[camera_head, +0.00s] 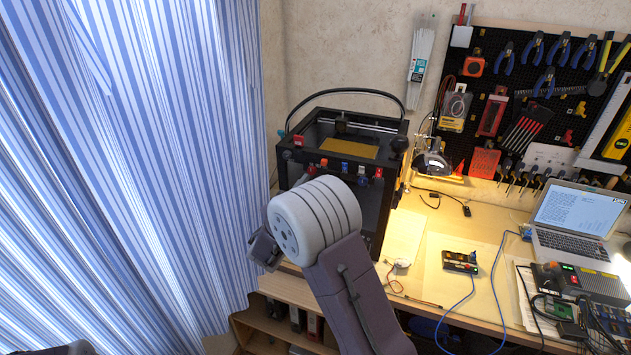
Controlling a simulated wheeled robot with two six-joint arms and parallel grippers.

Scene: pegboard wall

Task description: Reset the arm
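One of my arms, seemingly the right, rises from the bottom edge and bends at a large pale round joint in front of the 3D printer (314,120). A dark grey part, seemingly of my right gripper (263,249), shows just left of that joint. Its fingers are hidden, so I cannot tell whether it is open or shut. Only a small dark piece, perhaps of my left arm, shows at the bottom left corner. The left gripper is out of view.
A blue striped curtain (130,150) fills the left. The wooden workbench (415,290) holds a multimeter-like device (460,262), a laptop (575,215) and electronics at right. A pegboard (490,75) with tools hangs behind. Open shelves (262,328) stand below.

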